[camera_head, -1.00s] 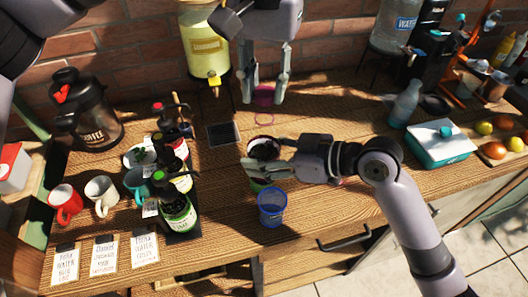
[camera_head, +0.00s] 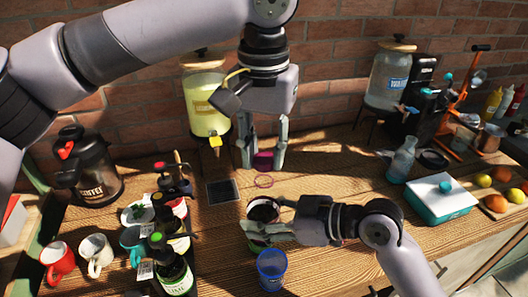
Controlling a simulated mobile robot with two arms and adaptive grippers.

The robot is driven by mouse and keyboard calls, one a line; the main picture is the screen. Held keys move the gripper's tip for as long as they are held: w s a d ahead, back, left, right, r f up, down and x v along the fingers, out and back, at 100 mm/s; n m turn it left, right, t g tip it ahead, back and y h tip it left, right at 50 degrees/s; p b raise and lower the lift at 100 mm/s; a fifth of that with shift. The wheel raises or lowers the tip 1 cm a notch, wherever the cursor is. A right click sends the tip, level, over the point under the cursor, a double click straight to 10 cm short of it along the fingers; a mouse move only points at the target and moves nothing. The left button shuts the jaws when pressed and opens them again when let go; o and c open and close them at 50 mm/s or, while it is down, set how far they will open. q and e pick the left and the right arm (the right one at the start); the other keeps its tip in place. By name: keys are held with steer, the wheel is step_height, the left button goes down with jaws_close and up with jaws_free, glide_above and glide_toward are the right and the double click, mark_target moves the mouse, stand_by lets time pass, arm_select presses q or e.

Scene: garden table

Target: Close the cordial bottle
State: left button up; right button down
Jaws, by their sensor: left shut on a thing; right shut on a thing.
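I take the round, open-topped container with dark contents (camera_head: 263,208) to be the cordial bottle. It stands near the middle of the table, and its lower part is partly hidden by my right gripper. My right gripper (camera_head: 262,232) is shut on it from the right. My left gripper (camera_head: 264,153) points down beyond the bottle and is shut on a small magenta piece (camera_head: 263,161), which looks like a cap. The cap is apart from the bottle. A thin magenta ring (camera_head: 263,181) shows between the two, seemingly on the table.
A blue cup (camera_head: 271,270) stands just in front of the bottle. Dark bottles (camera_head: 175,277) and mugs (camera_head: 95,256) crowd the left. A yellow drink dispenser (camera_head: 206,103) stands behind. A teal-and-white box (camera_head: 440,198) and a clear bottle (camera_head: 402,160) are on the right.

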arm_select(q)
steer(key=shift+f, duration=0.1)
steer(key=shift+f, duration=0.8)
steer(key=shift+f, duration=0.55)
